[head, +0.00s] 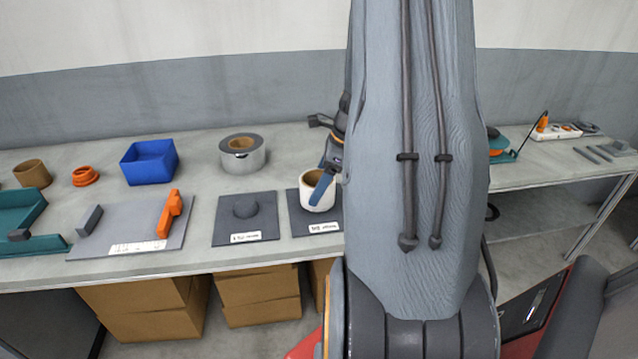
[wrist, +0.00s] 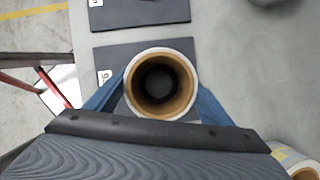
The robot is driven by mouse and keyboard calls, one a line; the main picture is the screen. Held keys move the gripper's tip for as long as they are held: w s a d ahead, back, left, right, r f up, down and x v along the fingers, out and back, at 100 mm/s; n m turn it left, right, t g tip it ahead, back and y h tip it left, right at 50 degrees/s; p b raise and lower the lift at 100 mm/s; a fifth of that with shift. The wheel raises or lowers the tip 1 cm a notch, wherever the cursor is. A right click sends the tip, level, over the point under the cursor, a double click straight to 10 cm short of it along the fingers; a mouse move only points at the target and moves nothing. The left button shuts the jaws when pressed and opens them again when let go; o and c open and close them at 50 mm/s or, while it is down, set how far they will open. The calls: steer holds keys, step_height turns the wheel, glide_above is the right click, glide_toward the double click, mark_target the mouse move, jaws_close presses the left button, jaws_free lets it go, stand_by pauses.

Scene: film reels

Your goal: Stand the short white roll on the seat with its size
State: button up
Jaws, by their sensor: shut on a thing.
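The short white roll (head: 311,197) has a brown core and stands upright. In the wrist view its open top (wrist: 161,53) faces me, and its bore is dark inside. My gripper (head: 321,187) is shut on it, one blue finger at each side in the wrist view. The roll is over a dark square seat (head: 331,228) with a white label, which also shows in the wrist view (wrist: 116,55). I cannot tell whether the roll touches it. Its middle is hidden by the roll. A second dark seat (head: 232,233) with a round raised boss and a label lies to the left.
A silver roll (head: 242,155) stands behind the second seat. A blue bin (head: 149,162), a grey board (head: 100,238) with an orange clamp (head: 169,214), and a teal tray (head: 22,217) are farther left. Another roll (wrist: 296,161) shows at the wrist view's lower right.

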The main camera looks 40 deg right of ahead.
steer(key=shift+f, duration=0.3)
steer(key=o, duration=1)
steer(key=shift+o, duration=0.2)
steer(key=shift+r, duration=0.1)
steer(key=shift+p+v, duration=4.65)
steer(key=shift+v, duration=0.75)
steer(key=shift+d, duration=0.1)
